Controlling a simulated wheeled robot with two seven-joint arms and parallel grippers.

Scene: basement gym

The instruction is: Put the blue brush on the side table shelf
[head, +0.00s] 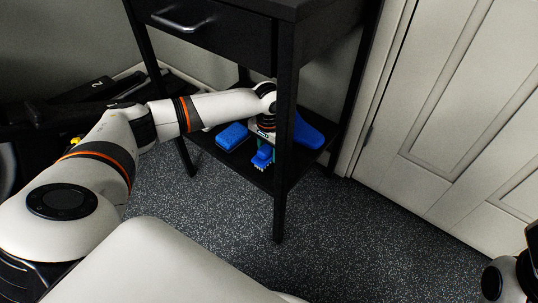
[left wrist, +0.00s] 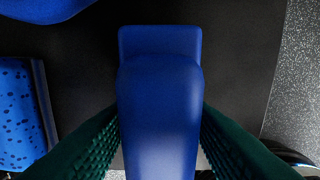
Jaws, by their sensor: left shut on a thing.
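The side table is black, with a drawer on top and a low shelf (head: 262,181) below. My left arm reaches in between its legs, and my left gripper (head: 264,141) is just over that shelf, partly behind the front leg. It is shut on the blue brush (head: 262,157), whose pale bristles show low at the front. In the left wrist view the brush (left wrist: 160,95) runs lengthwise between the two dark green ribbed fingers, with the black shelf (left wrist: 235,60) beneath. I cannot tell whether the brush touches the shelf. My right gripper is out of view.
A blue sponge-like block (head: 232,136) lies on the shelf left of my gripper. Another smooth blue object (head: 307,132) lies right of it. The table's front leg (head: 284,140) stands close to my wrist. A pale panelled door (head: 465,120) is at right; speckled floor is open in front.

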